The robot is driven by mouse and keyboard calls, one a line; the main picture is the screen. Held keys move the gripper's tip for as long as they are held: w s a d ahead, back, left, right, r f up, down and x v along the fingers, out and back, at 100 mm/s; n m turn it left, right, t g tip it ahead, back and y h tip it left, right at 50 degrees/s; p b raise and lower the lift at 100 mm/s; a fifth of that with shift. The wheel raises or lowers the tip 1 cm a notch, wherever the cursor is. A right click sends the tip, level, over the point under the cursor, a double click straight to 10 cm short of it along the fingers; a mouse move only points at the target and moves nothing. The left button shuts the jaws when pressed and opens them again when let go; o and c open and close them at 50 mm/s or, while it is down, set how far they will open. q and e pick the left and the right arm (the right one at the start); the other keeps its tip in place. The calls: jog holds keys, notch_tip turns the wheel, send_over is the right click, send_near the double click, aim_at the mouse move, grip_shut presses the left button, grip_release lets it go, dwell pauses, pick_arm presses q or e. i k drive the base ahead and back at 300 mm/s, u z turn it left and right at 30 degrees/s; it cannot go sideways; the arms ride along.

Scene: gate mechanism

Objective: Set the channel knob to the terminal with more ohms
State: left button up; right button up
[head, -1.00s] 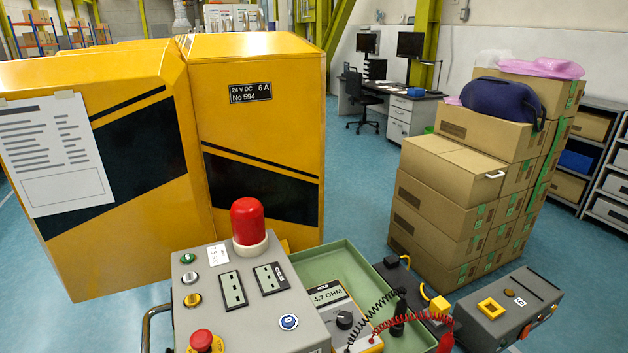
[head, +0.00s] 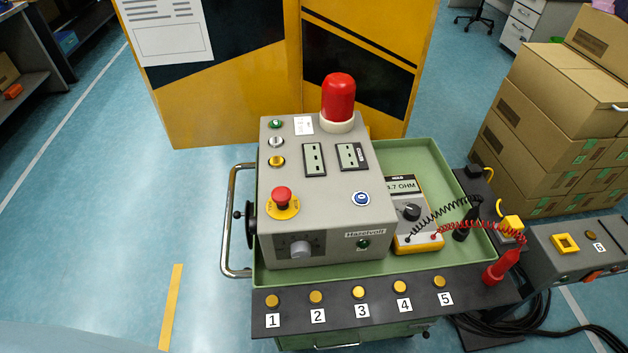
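A grey control box labelled Hazelvolt (head: 335,205) stands on a green cart. On its front face is a grey knob (head: 300,248) with a dial scale, too small to read. A yellow multimeter (head: 413,228) right of the box shows a reading ending in ".7 OHM". Brass terminals (head: 358,292) numbered 1 to 5 line the dark front strip (head: 385,310). The red probe (head: 502,267) is at the strip's right end. The black probe (head: 466,222) is beside the meter. Neither of my grippers shows.
A red emergency button (head: 281,197) and a red beacon (head: 338,100) are on the box. A metal handle (head: 231,220) is at the cart's left. A grey box (head: 577,255) stands at right, with black cables (head: 540,325) below. Left floor is mostly clear.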

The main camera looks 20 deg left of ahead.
aim_at(300, 250)
jog(key=u, duration=2.3)
jog(key=k, duration=1)
jog(key=z, duration=0.9)
jog(key=i, duration=0.5)
jog(key=z, duration=0.05)
